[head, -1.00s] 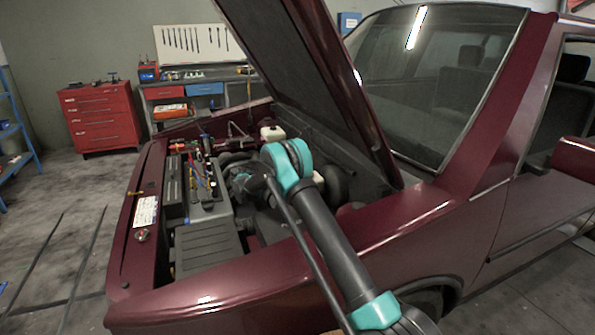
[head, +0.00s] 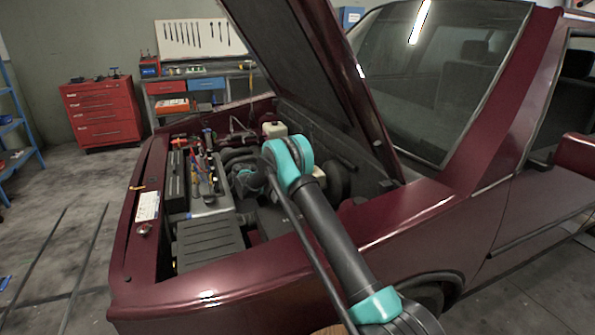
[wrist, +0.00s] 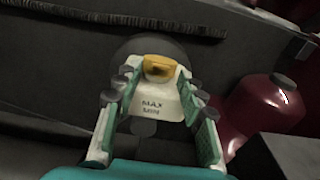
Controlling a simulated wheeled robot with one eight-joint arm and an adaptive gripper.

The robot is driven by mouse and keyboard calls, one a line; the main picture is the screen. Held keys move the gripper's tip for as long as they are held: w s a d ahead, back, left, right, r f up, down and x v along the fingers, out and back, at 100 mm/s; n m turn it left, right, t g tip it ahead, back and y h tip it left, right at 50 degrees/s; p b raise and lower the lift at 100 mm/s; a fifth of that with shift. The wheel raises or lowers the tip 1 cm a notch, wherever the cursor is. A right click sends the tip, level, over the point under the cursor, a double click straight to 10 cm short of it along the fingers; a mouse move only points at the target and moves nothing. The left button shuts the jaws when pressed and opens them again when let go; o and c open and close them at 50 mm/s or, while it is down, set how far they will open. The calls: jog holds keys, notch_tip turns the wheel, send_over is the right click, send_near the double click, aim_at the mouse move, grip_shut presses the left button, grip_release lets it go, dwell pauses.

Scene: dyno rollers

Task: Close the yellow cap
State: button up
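In the wrist view the yellow cap (wrist: 158,66) sits at the top of a white container (wrist: 156,103) with dark printed lettering. I cannot tell how far the cap is open. My gripper (wrist: 160,84) is open, with its green-padded fingers apart on the left and right of the white container. The cap lies between and slightly beyond the fingertips. I cannot tell whether either finger touches the container. A dark round shape shows behind the cap. In the head view my arm hides part of the engine bay, and the yellow cap cannot be made out.
The raised hood (head: 300,70) slants over the engine bay. A dark ribbed hose (wrist: 120,20) runs along the top of the wrist view, and a dark red rounded part (wrist: 262,108) stands at right. The battery-like black box (head: 208,243) and fender (head: 235,285) edge the bay.

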jog(key=v, duration=1.2)
jog(key=w+d+r+g+y, duration=0.2)
jog(key=w+d+r+y, duration=0.2)
jog(key=d+r+y, duration=0.15)
notch_tip(320, 180, up, 13)
jog(key=s+g+y, duration=0.2)
jog(key=y, duration=0.4)
jog(key=x, duration=1.7)
jog(key=shift+w+d+f, duration=0.2)
jog(key=shift+d+f, duration=0.05)
jog(key=shift+c, duration=0.4)
grip_shut()
